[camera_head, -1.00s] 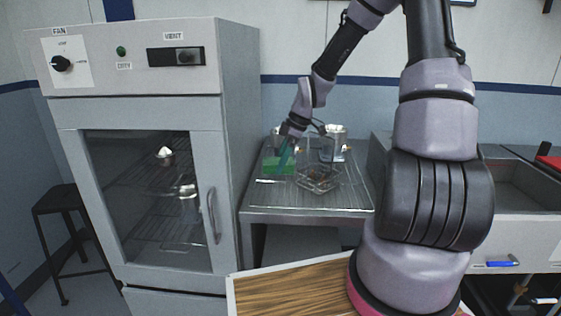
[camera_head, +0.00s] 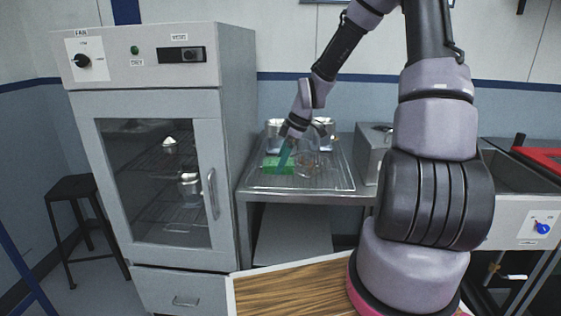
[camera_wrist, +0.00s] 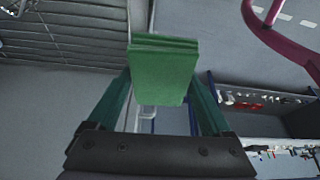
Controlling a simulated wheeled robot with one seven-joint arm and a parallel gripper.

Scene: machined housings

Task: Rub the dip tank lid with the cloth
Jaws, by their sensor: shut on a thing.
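The cloth is a folded green pad (camera_wrist: 165,62), held between the two teal fingers of my gripper (camera_wrist: 160,92) in the wrist view. In the head view my gripper (camera_head: 284,158) points down over the drainboard at the middle, and the green cloth (camera_head: 272,164) shows at its fingers. I cannot tell whether the cloth touches the board. I cannot identify the dip tank lid for certain. A red slab (camera_head: 545,158) lies at the far right edge, above a sink-like tank (camera_head: 500,177), partly out of frame.
A grey drying cabinet (camera_head: 160,170) stands left of the steel drainboard (camera_head: 330,180). A wire basket (camera_head: 307,162) and metal pots (camera_head: 275,132) are close to my gripper. A steel box (camera_head: 372,152) stands right of the drainboard. A wooden board (camera_head: 290,292) lies in front.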

